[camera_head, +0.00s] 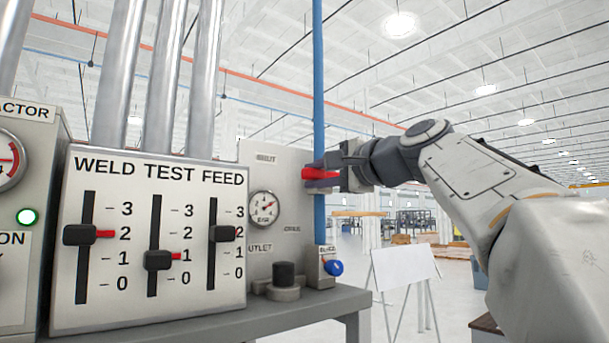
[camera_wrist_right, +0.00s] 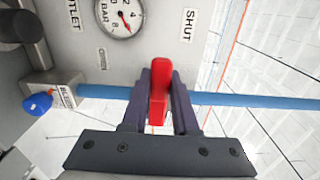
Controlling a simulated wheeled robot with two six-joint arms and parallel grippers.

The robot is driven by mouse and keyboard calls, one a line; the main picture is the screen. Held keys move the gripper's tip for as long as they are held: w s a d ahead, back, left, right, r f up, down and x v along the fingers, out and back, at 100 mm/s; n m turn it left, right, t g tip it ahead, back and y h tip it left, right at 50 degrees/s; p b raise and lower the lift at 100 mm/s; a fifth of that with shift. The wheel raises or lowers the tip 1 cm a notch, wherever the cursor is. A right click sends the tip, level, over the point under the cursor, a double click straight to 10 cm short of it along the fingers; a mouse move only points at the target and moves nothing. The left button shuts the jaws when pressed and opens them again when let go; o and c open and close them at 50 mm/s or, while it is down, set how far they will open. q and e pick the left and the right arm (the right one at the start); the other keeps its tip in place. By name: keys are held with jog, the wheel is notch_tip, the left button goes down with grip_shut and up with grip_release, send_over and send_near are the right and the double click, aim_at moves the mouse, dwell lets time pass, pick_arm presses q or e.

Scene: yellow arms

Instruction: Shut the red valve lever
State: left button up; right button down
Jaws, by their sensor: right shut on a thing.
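The red valve lever (camera_head: 315,173) is on the vertical blue pipe (camera_head: 319,90), at the right edge of a grey gauge panel (camera_head: 285,200). The lever looks about level, across the pipe. My right gripper (camera_head: 322,180) reaches in from the right and is shut on it. In the right wrist view the red lever (camera_wrist_right: 158,88) stands between the two dark fingers of my right gripper (camera_wrist_right: 162,80), crossing the blue pipe (camera_wrist_right: 240,99). The fingers hide part of the lever and its pivot. My left gripper is not in view.
The panel has a SHUT label (camera_head: 266,158) and a round gauge (camera_head: 263,207). A blue knob (camera_head: 333,267) is low beside the pipe. A WELD TEST FEED slider box (camera_head: 150,240) stands left on the grey bench (camera_head: 300,305). A white board (camera_head: 404,266) stands behind, right.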

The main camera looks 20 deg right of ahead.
jog(key=shift+r, duration=0.15)
jog(key=c, duration=0.7)
grip_release()
jog(key=shift+w, duration=0.1)
jog(key=shift+s+d+f+b, duration=0.2)
jog(key=shift+s+b, duration=0.2)
jog(key=shift+s, duration=0.1)
jog(key=shift+b+v, duration=1.8)
jog(key=shift+v, duration=2.95)
jog(key=shift+s+r, duration=0.1)
jog(key=shift+r, duration=0.05)
